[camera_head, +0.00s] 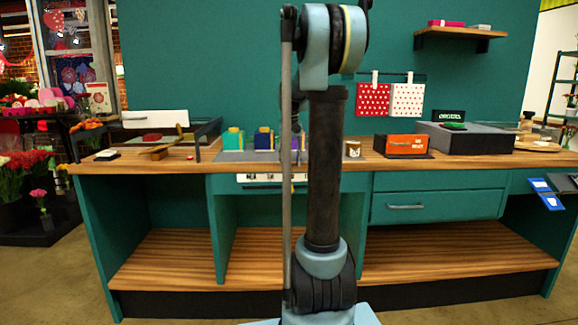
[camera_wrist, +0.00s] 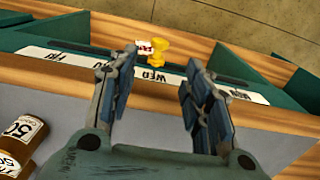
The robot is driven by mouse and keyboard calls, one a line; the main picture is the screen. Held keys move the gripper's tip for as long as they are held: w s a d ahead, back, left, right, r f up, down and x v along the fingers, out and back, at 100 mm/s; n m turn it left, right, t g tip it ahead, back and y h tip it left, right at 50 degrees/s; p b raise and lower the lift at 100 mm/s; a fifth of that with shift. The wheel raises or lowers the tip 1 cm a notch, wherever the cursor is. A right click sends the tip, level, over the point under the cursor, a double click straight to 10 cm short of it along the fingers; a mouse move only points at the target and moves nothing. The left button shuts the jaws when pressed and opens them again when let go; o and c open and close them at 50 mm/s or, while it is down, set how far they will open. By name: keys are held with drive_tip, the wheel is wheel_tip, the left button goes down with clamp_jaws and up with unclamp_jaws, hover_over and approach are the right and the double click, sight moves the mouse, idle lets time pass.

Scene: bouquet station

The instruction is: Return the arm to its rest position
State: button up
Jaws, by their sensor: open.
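My arm (camera_head: 325,165) stands upright in the middle of the head view, in front of the bench. Its far end and gripper are hidden there behind my own links. In the wrist view my gripper (camera_wrist: 161,60) shows two grey-blue fingers spread apart, with nothing held between them. A small yellow piece (camera_wrist: 156,50) with a white-and-red tag sits at that strip, in line with the gap. I cannot tell its distance from the fingers.
The wooden bench top (camera_head: 230,163) carries coloured boxes (camera_head: 233,138), an orange box (camera_head: 401,145), a grey case (camera_head: 465,138) and a small jar (camera_head: 353,149). Open floor lies beyond the bench edge.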

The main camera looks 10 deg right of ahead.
drive_tip(key=shift+s, duration=0.1)
drive_tip(key=s+a+f+n+t, duration=0.1)
drive_tip(key=s+a+f, duration=0.15)
drive_tip(key=s, duration=0.75)
drive_tip(key=s+a+f, duration=0.1)
drive_tip(key=s+f, duration=0.2)
drive_tip(key=s, duration=0.7)
drive_tip(key=s+a+f+n+t, duration=0.1)
drive_tip(key=s+f, duration=1.2)
drive_tip(key=s, duration=0.2)
drive_tip(key=shift+f, duration=0.15)
drive_tip(key=shift+w+a+f, duration=0.1)
drive_tip(key=shift+w+f, duration=0.1)
drive_tip(key=shift+w, duration=0.1)
